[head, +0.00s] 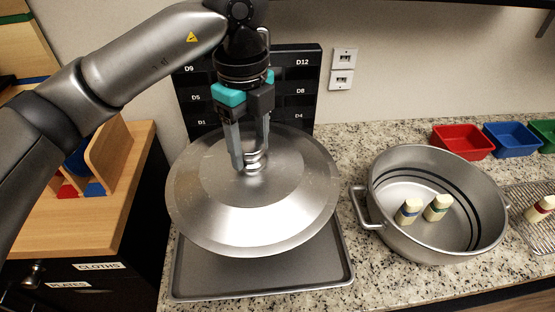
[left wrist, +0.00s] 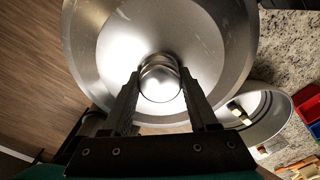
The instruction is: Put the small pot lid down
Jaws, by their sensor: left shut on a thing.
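The steel pot lid (head: 275,220) is round with a knob in the middle. My left gripper (head: 250,161) comes down from above and is shut on the lid's knob. The lid appears roughly level over a dark metal baking tray (head: 325,280) and hides much of it. Whether the lid touches the tray or hangs above it is unclear. In the left wrist view, the lid (left wrist: 215,30) fills the top middle, with the fingers (left wrist: 160,78) on either side of the knob. My right gripper is not in view.
A large steel pot (head: 400,243) stands open to the right of the tray, with two cream shakers (head: 408,211) inside. Red (head: 462,141) and blue (head: 512,138) bins stand behind it. A black rack (head: 310,95) is behind the lid. A wire rack (head: 535,228) lies far right.

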